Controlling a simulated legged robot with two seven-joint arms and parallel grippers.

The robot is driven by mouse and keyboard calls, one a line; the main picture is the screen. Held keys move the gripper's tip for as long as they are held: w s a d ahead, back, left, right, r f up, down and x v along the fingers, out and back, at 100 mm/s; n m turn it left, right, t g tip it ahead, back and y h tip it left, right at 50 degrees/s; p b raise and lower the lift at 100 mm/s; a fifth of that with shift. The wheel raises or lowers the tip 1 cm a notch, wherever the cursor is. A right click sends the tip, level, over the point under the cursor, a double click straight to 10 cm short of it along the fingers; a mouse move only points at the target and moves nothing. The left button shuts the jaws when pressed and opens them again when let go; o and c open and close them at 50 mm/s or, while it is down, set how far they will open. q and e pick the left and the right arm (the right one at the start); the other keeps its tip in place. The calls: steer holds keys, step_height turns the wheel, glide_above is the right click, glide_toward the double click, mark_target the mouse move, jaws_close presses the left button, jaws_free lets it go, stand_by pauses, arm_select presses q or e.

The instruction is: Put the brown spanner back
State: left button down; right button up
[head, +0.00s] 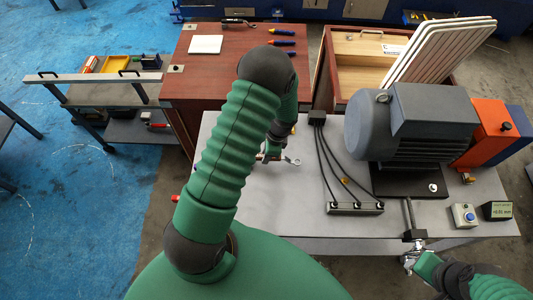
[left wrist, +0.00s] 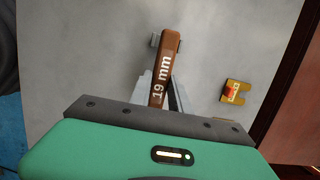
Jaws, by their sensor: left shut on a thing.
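The brown spanner (left wrist: 165,70), marked "19 mm", is between the fingers of my left gripper (left wrist: 163,98) in the left wrist view. Its handle points up the picture, and the gripper body hides the rest of it. In the head view my left gripper (head: 271,157) is low over the grey bench, largely hidden behind my arm.
A grey motor (head: 412,125) stands on the bench (head: 300,205), with cables and a terminal strip (head: 355,209) in front. A red-brown cabinet (head: 220,75) carries a white card and several tools. An open wooden box (head: 355,62) holds white panels. A trolley (head: 110,95) stands left.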

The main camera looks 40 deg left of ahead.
arm_select(q)
steer(key=shift+b+x, duration=0.7)
steer(key=shift+x, duration=0.3)
steer(key=shift+w+d+r, duration=0.1)
steer(key=shift+w+d, duration=0.05)
steer(key=shift+d, duration=0.05)
steer(key=c, duration=1.1)
jaws_free()
steer(key=shift+c, duration=0.2)
steer(key=shift+o, duration=0.2)
steer(key=o, duration=0.4)
steer(key=shift+o, duration=0.2)
steer(key=shift+p+v, duration=2.4)
steer(key=shift+v, duration=0.6)
